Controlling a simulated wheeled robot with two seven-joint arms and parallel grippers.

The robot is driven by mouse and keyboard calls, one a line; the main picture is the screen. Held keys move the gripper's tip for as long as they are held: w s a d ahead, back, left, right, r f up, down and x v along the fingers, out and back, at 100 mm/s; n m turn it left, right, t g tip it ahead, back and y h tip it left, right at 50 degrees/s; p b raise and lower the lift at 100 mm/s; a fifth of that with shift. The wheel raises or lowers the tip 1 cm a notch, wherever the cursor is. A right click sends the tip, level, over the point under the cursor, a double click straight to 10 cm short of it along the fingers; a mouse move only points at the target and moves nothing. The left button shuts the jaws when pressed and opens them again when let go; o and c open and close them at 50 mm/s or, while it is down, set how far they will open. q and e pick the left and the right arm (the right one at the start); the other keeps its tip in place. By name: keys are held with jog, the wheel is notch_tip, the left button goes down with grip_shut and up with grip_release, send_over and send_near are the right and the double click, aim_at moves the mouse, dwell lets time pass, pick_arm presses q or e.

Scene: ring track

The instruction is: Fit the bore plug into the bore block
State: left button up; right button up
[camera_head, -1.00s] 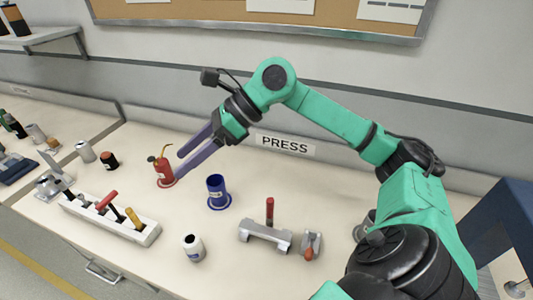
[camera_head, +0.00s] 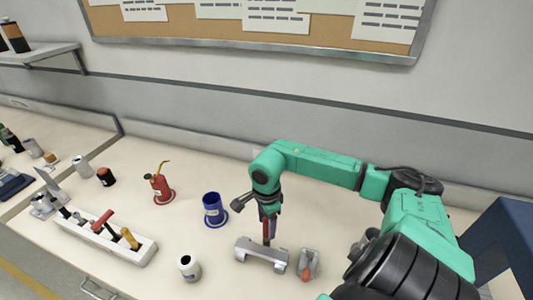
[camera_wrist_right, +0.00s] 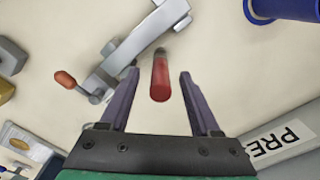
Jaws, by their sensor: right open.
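A red-handled upright pin, apparently the bore plug (camera_wrist_right: 160,78), stands at the grey metal block. The grey block, apparently the bore block (camera_head: 262,254), lies near the front of the bench; it also shows in the right wrist view (camera_wrist_right: 138,52). Whether the pin sits in the block or just behind it I cannot tell. My right gripper (camera_head: 268,230) points down over the block. In the right wrist view its open fingers (camera_wrist_right: 158,80) lie on either side of the red handle, with gaps visible. In the head view my fingers mostly hide the pin. My left gripper is not in view.
A grey clamp with an orange tip (camera_head: 308,263) stands close right of the block. A red oil can (camera_head: 160,188) and a tool rack (camera_head: 136,250) are farther left.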

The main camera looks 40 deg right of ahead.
jog(key=shift+f, duration=0.8)
grip_shut()
jog(key=shift+r, duration=0.15)
notch_tip(320, 180, up, 10)
jog(key=b, duration=0.2)
jog(key=shift+w+b, duration=0.15)
jog(key=shift+b, duration=0.15)
notch_tip(320, 180, up, 10)
jog(key=p, duration=0.2)
jog(key=shift+s, duration=0.2)
